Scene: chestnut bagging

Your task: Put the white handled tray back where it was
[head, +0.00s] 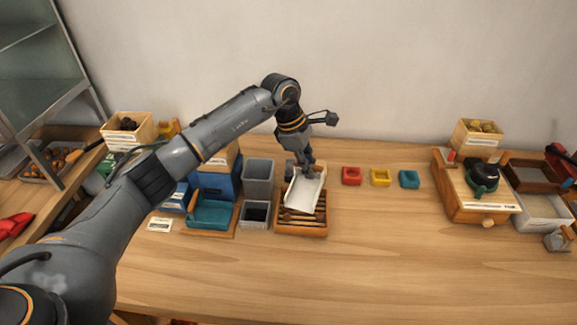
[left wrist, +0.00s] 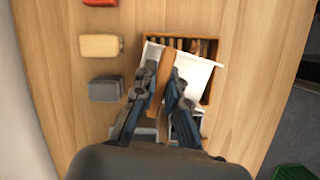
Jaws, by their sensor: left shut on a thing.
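The white handled tray (head: 303,193) is tilted over a wooden slotted box (head: 302,230) in the head view. In the left wrist view the white tray (left wrist: 193,69) lies across that wooden box (left wrist: 209,47), and its brown handle (left wrist: 165,75) runs between my fingers. My left gripper (head: 306,170) is shut on the handle; its fingers (left wrist: 166,92) show on both sides of it in the left wrist view. Whether the tray touches the box I cannot tell. My right gripper is not in view.
Grey bins (head: 258,178) and a teal scoop-like tray (head: 210,215) stand left of the box. A wooden stand with a dark green device (head: 483,178) is further right. The front table is clear.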

